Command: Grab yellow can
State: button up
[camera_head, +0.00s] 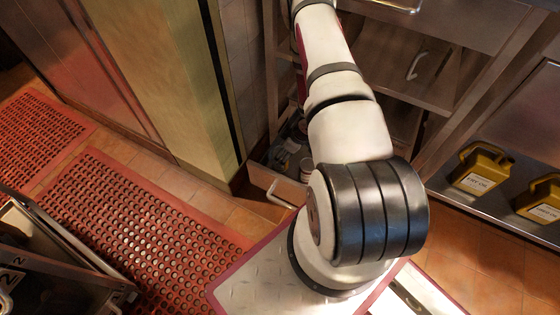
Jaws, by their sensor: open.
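Two yellow jug-like cans with handles and white labels stand on a low metal shelf at the right. One yellow can (481,168) is nearer the middle. The other yellow can (543,199) is cut off by the right edge. Both are upright and apart from my arm. My white arm with black joint rings reaches up through the middle to the top edge.
A low drawer (281,188) stands open behind my arm, with small items and a can-like thing (306,166) partly hidden. Metal cabinets rise behind it. A tall panel (175,85) stands left of it. Red perforated mats (135,225) cover the floor at left.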

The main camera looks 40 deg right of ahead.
jog(key=shift+b+x, duration=1.6)
jog(key=shift+x, duration=1.6)
jog(key=shift+w+r, duration=0.1)
jog(key=c, duration=1.6)
